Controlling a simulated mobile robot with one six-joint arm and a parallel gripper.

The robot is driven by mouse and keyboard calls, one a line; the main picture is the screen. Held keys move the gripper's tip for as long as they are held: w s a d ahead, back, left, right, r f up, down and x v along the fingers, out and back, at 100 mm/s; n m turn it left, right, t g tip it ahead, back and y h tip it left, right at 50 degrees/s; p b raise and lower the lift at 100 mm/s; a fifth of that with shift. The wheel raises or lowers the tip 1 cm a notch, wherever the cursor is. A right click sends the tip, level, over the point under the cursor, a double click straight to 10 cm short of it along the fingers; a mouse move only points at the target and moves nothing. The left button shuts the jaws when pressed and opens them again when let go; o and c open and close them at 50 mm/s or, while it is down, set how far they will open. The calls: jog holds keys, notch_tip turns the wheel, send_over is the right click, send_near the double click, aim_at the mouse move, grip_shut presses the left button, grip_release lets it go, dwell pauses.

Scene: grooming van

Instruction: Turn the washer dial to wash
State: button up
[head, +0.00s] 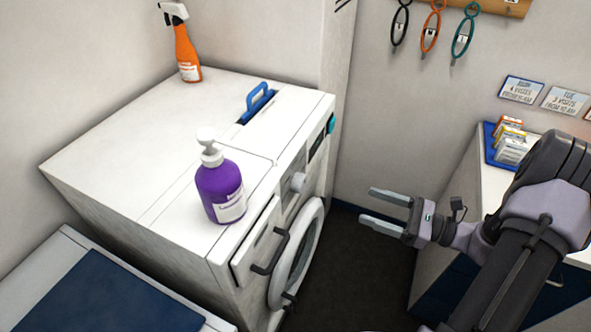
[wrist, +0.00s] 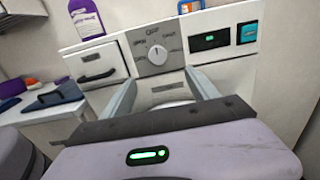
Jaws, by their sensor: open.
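The white washer (head: 150,135) stands against the wall, with its control panel and round door facing right in the head view. Its dial (wrist: 158,55) is a white round knob on a grey plate with small labels around it in the wrist view; the labels are too small to read surely. The dial (head: 298,182) shows side-on in the head view. My gripper (head: 370,207) is open and empty, in the air to the right of the washer, apart from the dial. In the wrist view the fingers (wrist: 163,88) spread below and to either side of the dial.
A purple pump bottle (head: 220,188), an orange spray bottle (head: 186,52) and a blue-handled brush (head: 258,101) are on the washer top. A black drawer handle (head: 270,252) juts from the front. A counter with a blue tray (head: 490,150) stands right. Dark floor lies between.

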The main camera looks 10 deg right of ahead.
aim_at(304, 185)
jog(key=b+x, duration=0.3)
jog(key=x, duration=1.4)
jog(key=shift+s+a, duration=0.15)
jog(key=c, duration=1.4)
jog(key=shift+o, duration=0.2)
